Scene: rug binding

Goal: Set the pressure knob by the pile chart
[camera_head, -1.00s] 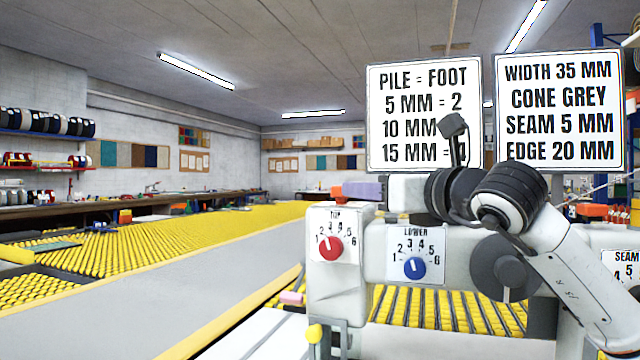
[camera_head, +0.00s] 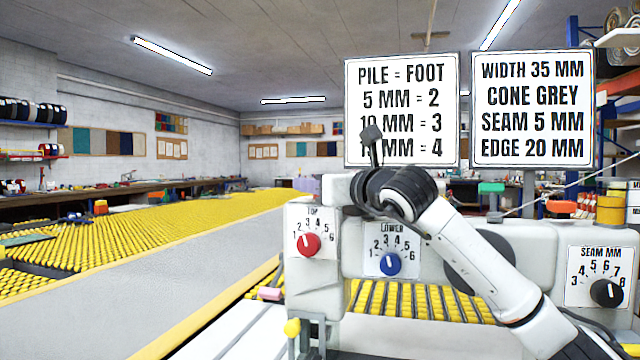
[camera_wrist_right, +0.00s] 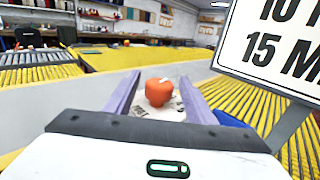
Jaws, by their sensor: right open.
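An orange knob (camera_wrist_right: 158,92) with a white mark stands on a white labelled plate in the right wrist view; the label is unreadable. The purple fingers of my right gripper (camera_wrist_right: 158,80) are open, one on each side of the knob; I cannot tell whether they touch it. In the head view one purple finger (camera_head: 307,184) shows above the white machine (camera_head: 345,265), and the knob is hidden. The pile chart (camera_head: 402,75) reads 5 mm = 2, 10 mm = 3 and a last row = 4, partly covered by my right arm. My left gripper is not in view.
The machine front carries a red TOP knob (camera_head: 307,244), a blue LOWER knob (camera_head: 389,264) and a black SEAM MM knob (camera_head: 606,292). A second sign (camera_head: 532,107) gives width, cone, seam and edge. A yellow roller table (camera_head: 150,228) lies to the left.

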